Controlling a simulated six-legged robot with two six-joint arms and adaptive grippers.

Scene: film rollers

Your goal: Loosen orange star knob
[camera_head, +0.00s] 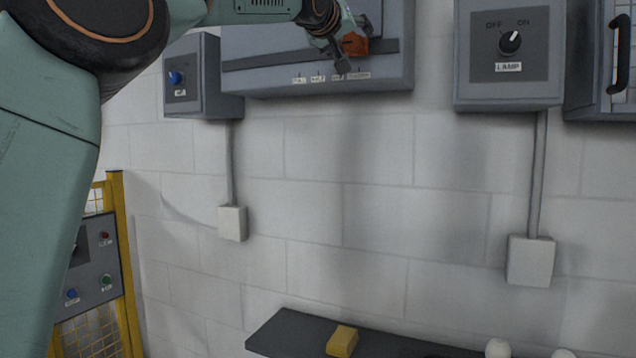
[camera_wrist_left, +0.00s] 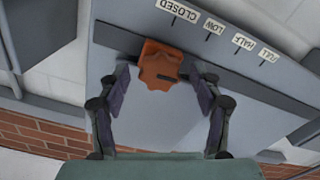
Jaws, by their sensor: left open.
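The orange star knob (camera_head: 355,44) sits on the dark slot bar of a grey wall panel (camera_head: 240,45), high in the head view. In the left wrist view the knob (camera_wrist_left: 160,66) lies between the fingers, near the CLOSED label (camera_wrist_left: 178,10). My left gripper (camera_head: 343,52) is at the knob. In the left wrist view my left gripper (camera_wrist_left: 158,82) is open, with one finger on each side of the knob. The left finger appears very close to it; I cannot tell whether it touches. My right gripper is not in view.
A lamp switch box (camera_head: 508,45) is to the right. A dark shelf (camera_head: 290,333) below holds a yellow block (camera_head: 342,341). A yellow-framed button panel (camera_head: 92,265) stands at lower left.

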